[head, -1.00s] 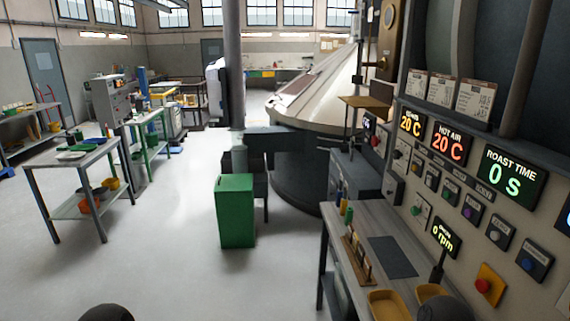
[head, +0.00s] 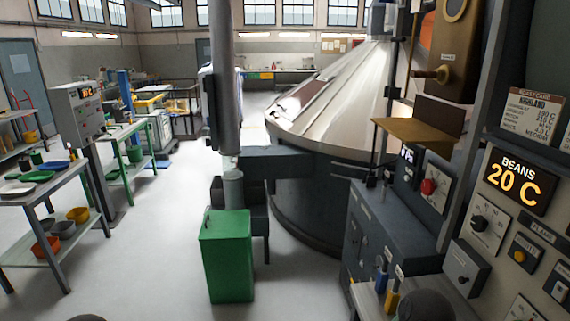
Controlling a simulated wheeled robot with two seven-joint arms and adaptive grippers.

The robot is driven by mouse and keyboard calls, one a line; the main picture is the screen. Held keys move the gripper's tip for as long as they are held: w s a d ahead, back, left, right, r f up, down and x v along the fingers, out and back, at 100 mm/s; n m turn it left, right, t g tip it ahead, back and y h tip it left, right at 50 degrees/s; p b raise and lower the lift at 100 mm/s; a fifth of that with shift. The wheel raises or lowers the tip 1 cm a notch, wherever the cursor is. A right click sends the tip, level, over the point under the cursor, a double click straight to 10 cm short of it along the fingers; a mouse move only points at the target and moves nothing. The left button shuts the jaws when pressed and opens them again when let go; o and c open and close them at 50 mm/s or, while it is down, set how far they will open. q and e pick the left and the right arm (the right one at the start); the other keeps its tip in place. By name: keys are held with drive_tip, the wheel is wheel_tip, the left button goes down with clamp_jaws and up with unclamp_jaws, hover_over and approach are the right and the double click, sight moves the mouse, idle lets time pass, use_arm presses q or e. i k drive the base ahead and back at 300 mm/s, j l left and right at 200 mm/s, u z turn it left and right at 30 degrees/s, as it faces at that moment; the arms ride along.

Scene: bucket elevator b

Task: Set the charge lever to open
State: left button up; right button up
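No part in the head view can be read for certain as the charge lever. A brass handle (head: 432,74) with a round knob sticks out to the left from a brown upright panel (head: 455,50) at the upper right. The small label above it is too small to read, so I cannot tell whether it is the charge lever or how it is set. Neither of my grippers shows. Only dark rounded parts, likely of my own arms, show at the bottom edge.
A control panel with a beans display (head: 517,181) fills the right side. A brown tray (head: 405,131) juts out below the handle. A large conical machine (head: 325,105), a grey column (head: 222,80) and a green bin (head: 226,255) stand ahead. Open floor lies left of the bin.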

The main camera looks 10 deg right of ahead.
sight(397, 40)
drive_tip(key=i, duration=2)
